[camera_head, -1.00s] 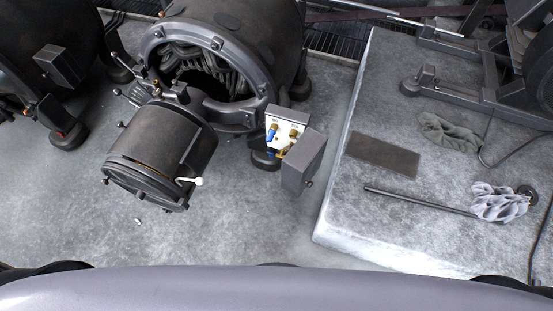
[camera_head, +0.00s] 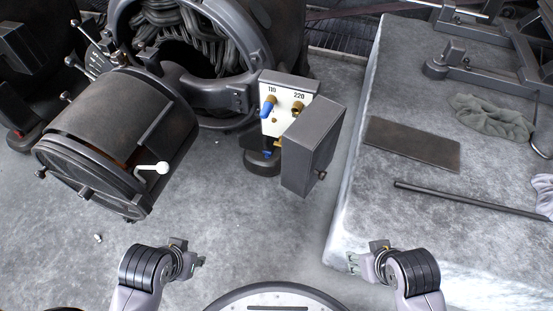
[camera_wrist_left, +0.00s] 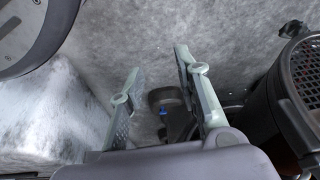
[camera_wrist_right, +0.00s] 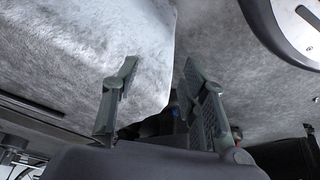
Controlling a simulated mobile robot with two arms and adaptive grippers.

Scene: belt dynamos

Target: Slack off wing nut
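A white terminal panel (camera_head: 284,90) marked 110 and 220 is on the dynamo's side. A brass wing-nut-like fitting (camera_head: 297,107) sits under 220. A blue-covered terminal (camera_head: 268,105) sits under 110. More brass and blue parts show lower on the panel, partly hidden by its grey box cover (camera_head: 312,146), which stands swung out at the right. My left gripper (camera_head: 197,263) is low, left of and apart from the panel. Its fingers are apart and empty in the left wrist view (camera_wrist_left: 160,82). My right gripper (camera_head: 352,263) is low by the slab edge; its fingers are apart and empty in the right wrist view (camera_wrist_right: 160,72).
The dynamo's open drum cover (camera_head: 115,130), with a white-knobbed handle (camera_head: 152,169), juts out left of the panel. A raised stone slab (camera_head: 390,215) at the right carries a dark plate (camera_head: 411,144), a rod (camera_head: 470,200) and a cloth (camera_head: 495,118). Floor before the panel is clear.

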